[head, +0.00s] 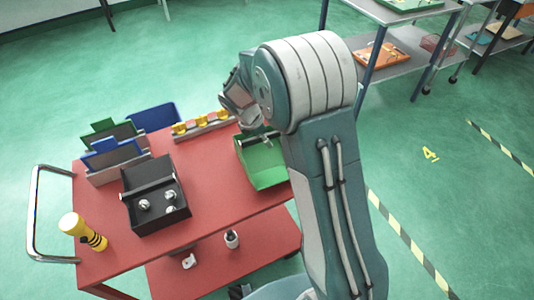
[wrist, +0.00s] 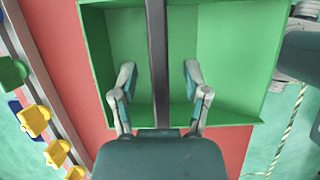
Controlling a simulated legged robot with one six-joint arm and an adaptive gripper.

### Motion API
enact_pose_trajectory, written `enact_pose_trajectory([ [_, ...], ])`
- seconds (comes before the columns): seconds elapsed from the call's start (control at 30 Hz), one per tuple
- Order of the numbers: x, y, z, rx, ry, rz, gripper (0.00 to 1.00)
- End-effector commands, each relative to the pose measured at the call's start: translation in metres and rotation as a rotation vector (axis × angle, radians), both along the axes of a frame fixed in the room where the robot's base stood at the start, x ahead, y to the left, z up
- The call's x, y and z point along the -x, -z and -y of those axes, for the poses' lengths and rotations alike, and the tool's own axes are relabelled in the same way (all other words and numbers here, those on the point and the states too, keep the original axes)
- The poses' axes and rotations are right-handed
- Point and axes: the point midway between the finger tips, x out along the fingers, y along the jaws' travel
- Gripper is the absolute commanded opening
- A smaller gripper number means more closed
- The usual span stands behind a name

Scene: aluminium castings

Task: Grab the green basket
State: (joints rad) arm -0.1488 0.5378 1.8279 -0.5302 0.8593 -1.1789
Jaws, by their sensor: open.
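The green basket (head: 264,166) is an open box on the red cart's top, at its right side. My arm hides part of its right edge in the head view. In the wrist view the green basket (wrist: 222,60) fills the upper middle, with a dark grey bar across its middle. My gripper (wrist: 157,75) is open, with its two fingers apart on either side of that bar and over the basket's near wall. I cannot tell whether the fingers touch the bar. In the head view my fingertips are hidden behind the arm.
A shelf rack (head: 400,60) stands behind at right.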

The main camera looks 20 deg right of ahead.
Motion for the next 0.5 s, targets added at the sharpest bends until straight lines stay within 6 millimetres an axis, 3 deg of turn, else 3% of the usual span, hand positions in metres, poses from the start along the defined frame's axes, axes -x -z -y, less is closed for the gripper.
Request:
enact_pose_trajectory([
  [0.3,0.0,0.0013,0.0001,-0.001,0.0,0.0,0.6],
  [0.33,0.0,0.0013,0.0004,-0.001,0.0,0.0,0.56],
  [0.4,0.0001,0.0013,0.0012,-0.002,0.0,0.0,0.24],
  [0.47,0.0001,0.0014,0.0014,-0.002,0.0,0.0,0.0],
  [0.5,0.0,0.0014,0.0013,-0.002,0.0,0.0,0.0],
])
